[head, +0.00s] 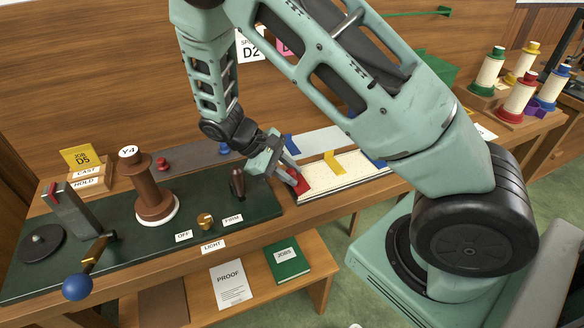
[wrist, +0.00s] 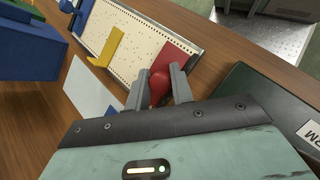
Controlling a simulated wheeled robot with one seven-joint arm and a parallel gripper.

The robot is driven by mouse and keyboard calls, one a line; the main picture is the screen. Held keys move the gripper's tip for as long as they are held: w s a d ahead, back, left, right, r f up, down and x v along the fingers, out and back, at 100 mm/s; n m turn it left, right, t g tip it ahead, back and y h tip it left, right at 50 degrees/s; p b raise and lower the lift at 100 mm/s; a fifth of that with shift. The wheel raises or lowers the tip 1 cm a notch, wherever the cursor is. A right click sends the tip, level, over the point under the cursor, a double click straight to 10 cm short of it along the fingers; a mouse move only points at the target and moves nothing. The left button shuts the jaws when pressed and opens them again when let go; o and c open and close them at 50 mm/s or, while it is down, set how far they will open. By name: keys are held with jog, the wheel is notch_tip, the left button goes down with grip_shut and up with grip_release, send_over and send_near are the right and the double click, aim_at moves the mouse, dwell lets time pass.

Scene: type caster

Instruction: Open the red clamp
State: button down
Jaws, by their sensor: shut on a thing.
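The red clamp (head: 302,185) lies at the near left end of a pale tray (head: 345,181). In the wrist view the red clamp (wrist: 175,54) is a flat red plate with a rounded red knob at its near end. My gripper (wrist: 159,88) has one finger on each side of the knob and is shut on it. In the head view my gripper (head: 290,170) reaches down to the clamp's left side and hides the knob. The clamp's flat plate appears to lie across the end of the tray.
A yellow clamp (head: 335,161) and a blue clamp (head: 375,162) sit further along the tray. A brown lever (head: 238,184) stands close to the left of my gripper on a dark green base (head: 262,207). Another blue piece (head: 292,145) is just behind.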

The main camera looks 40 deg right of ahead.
jog(key=c, duration=1.3)
grip_release()
jog(key=b+v, duration=0.2)
jog(key=v, duration=1.5)
jog(key=shift+w+a+r, duration=0.1)
jog(key=shift+w+a, duration=0.05)
jog(key=shift+o, duration=0.2)
